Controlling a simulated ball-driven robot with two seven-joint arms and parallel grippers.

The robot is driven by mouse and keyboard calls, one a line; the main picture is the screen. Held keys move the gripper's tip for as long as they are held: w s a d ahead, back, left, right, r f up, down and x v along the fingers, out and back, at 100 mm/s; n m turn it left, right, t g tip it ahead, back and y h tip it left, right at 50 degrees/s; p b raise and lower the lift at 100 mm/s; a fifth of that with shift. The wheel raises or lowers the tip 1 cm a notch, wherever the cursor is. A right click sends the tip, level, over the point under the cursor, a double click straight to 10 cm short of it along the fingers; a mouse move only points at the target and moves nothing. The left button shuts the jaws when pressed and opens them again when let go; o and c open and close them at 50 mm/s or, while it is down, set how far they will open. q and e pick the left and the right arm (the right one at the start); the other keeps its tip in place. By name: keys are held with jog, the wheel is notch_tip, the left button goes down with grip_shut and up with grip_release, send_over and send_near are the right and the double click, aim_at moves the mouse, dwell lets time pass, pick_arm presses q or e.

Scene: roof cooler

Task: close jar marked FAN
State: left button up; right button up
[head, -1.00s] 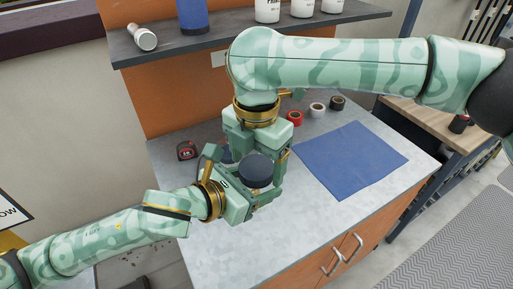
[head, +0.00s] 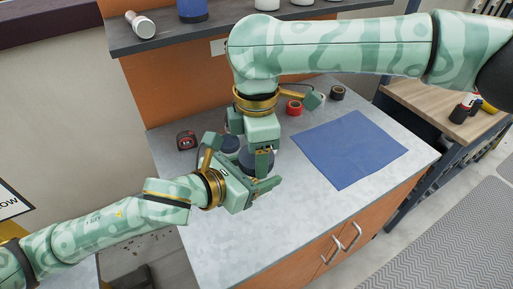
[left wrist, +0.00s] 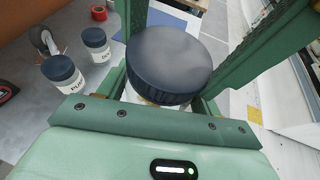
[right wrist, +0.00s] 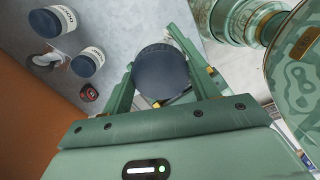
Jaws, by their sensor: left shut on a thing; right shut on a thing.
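A jar with a dark blue lid (left wrist: 168,62) is between my two grippers above the counter, and the lid also shows in the head view (head: 261,163). A little of its white body shows below the lid in the left wrist view; no marking is readable. My left gripper (head: 262,184) is shut on the jar body from the side. My right gripper (head: 254,155) comes from above and is shut on the lid, its fingers on both sides in the right wrist view (right wrist: 163,78). The lid sits over the jar's mouth; I cannot tell how tight.
Red tape (head: 294,107) lies near the back. A blue mat (head: 348,147) covers the right; the front counter is clear.

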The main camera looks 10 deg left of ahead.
jog(key=o, duration=1.1)
jog(key=shift+r, duration=0.1)
jog(key=shift+r, duration=2.2)
jog(key=shift+c, duration=0.3)
